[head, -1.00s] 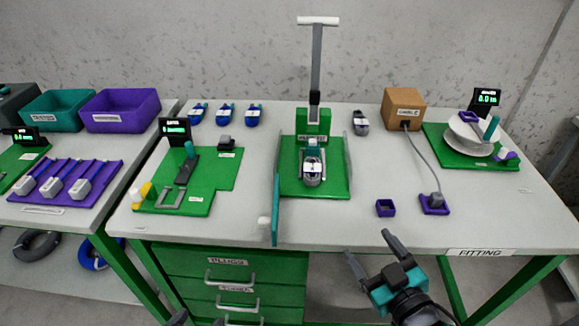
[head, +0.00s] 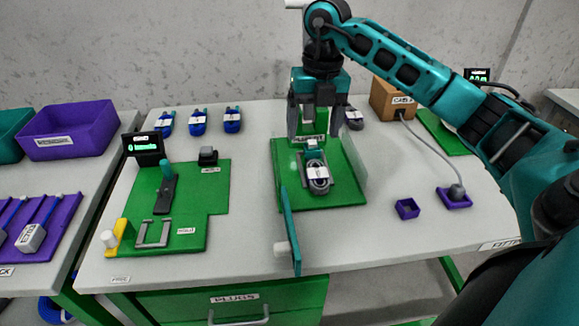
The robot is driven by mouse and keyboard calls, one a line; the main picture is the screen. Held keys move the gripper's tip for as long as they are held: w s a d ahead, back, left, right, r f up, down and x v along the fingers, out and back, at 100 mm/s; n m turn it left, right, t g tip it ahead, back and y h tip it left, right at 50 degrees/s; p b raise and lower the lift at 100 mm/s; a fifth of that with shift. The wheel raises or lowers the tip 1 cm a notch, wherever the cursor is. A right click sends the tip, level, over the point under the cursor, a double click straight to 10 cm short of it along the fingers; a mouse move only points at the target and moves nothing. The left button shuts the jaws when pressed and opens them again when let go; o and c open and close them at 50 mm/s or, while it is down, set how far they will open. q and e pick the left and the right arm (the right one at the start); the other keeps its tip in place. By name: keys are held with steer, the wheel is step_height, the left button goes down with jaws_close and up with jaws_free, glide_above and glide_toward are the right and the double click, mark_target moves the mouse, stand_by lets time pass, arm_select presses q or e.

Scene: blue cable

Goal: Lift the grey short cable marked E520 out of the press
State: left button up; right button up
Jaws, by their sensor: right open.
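A grey coiled cable (head: 319,185) with a white label lies in the press (head: 345,198), on its green base, below a teal block. The label is too small to read. My right gripper (head: 314,136) is open and points down over the back of the press, above and behind the cable, with nothing between its fingers. My right arm and gripper hide the upper part of the press. My left gripper is not in view.
A clear guard stands at the press's right, and a teal panel (head: 290,232) at its front left. Another grey coil (head: 354,119) lies behind right. Blue coils (head: 198,123) lie at the back left. A small purple box (head: 407,209) sits right of the press.

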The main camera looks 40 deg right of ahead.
mark_target(317, 171)
steer(key=shift+m+h, duration=0.3)
steer(key=shift+h, duration=0.2)
steer(key=f, duration=0.4)
steer(key=d+f+b, duration=0.1)
steer(key=f, duration=0.2)
steer(key=d+f+b, duration=0.1)
steer(key=f, duration=0.3)
steer(key=shift+f, duration=0.35)
steer(key=c, duration=1.2)
steer(key=shift+o, duration=0.2)
steer(key=shift+r, duration=0.15)
